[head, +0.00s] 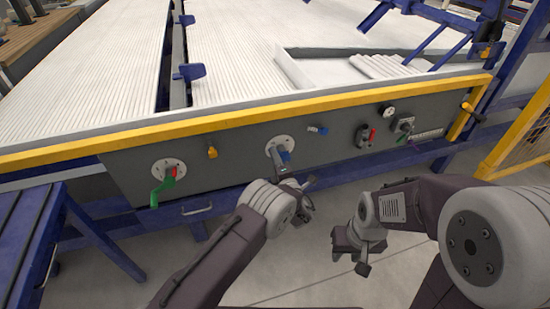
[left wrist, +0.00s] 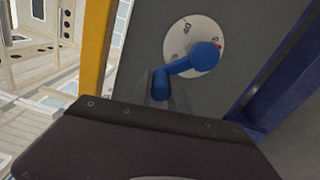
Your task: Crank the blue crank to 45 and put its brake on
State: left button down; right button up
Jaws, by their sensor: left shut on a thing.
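The blue crank (head: 286,157) sits on a round white dial (head: 272,146) at the middle of the grey panel. In the left wrist view, its blue hub (left wrist: 205,56) and blue handle (left wrist: 160,84) show against the dial (left wrist: 180,38); the handle is lower left of the hub. The dial marks are too small to read surely. My left gripper (head: 284,170) is shut on the crank handle; its fingertips are partly hidden. A small blue lever (head: 318,130) is right of the crank, possibly the brake. My right gripper (head: 350,256) is open and empty, away from the panel.
A red-handled switch (head: 366,136) and a grey box (head: 403,124) are to the right. A yellow rail (head: 240,121) runs above the panel. The floor in front is clear.

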pick_arm(q)
jog(key=shift+d+r, duration=0.1)
jog(key=c, duration=1.3)
grip_release()
jog(key=shift+o, duration=0.2)
jog(key=p+v, duration=0.3)
jog(key=v, duration=0.6)
